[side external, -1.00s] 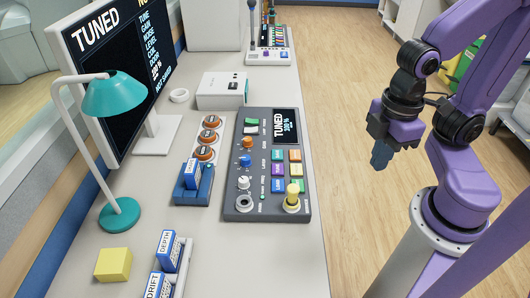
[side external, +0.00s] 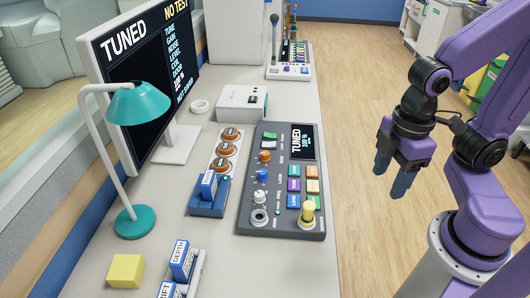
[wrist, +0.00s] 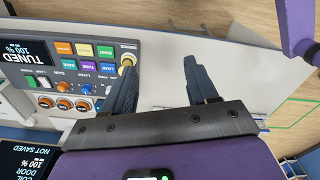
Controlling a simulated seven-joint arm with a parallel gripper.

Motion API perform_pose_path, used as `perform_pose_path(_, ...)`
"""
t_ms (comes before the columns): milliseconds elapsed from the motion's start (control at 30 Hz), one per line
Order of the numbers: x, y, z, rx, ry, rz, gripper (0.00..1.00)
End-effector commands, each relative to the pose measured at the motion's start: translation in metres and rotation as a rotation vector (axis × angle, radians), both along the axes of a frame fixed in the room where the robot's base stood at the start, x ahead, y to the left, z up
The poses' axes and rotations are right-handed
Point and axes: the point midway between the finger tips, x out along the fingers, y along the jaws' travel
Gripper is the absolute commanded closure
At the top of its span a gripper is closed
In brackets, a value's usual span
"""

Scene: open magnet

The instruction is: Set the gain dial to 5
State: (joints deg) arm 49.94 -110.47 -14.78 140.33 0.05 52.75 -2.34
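The grey control panel (side external: 243,222) lies on the bench with its small screen (side external: 303,142) reading TUNED 100 %. A column of dials runs down its left side: an orange dial (side external: 265,156), a blue dial (side external: 262,174) and a white dial (side external: 260,196). My gripper (side external: 392,178) hangs over the floor to the right of the bench, apart from the panel. In the wrist view my gripper (wrist: 162,85) has its two fingers spread with nothing between them.
A yellow knob (side external: 307,213) stands up at the panel's near right corner. Left of the panel are a rack of orange discs (side external: 222,149), a blue holder (side external: 208,207) and a teal lamp (side external: 137,104). A large monitor (side external: 110,80) stands behind them. Space above the panel is clear.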

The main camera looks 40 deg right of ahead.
Motion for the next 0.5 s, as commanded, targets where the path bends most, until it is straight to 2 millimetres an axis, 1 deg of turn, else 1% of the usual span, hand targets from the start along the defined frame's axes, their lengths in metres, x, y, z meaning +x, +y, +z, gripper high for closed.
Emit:
perform_pose_path(33,0.013,0.008,0.002,-0.002,-0.001,-0.004,0.43)
perform_pose_path(67,0.021,0.013,0.003,-0.003,-0.002,-0.004,0.43)
perform_pose_path(167,0.057,0.030,0.008,-0.005,-0.004,-0.006,0.43)
perform_pose_path(233,0.084,0.040,0.009,-0.008,-0.006,-0.005,0.43)
perform_pose_path(367,0.136,0.053,0.010,-0.012,-0.010,-0.004,0.43)
perform_pose_path(400,0.152,0.055,0.009,-0.013,-0.010,-0.003,0.43)
perform_pose_path(467,0.177,0.057,0.007,-0.015,-0.011,-0.003,0.43)
perform_pose_path(500,0.194,0.058,0.005,-0.016,-0.012,-0.003,0.43)
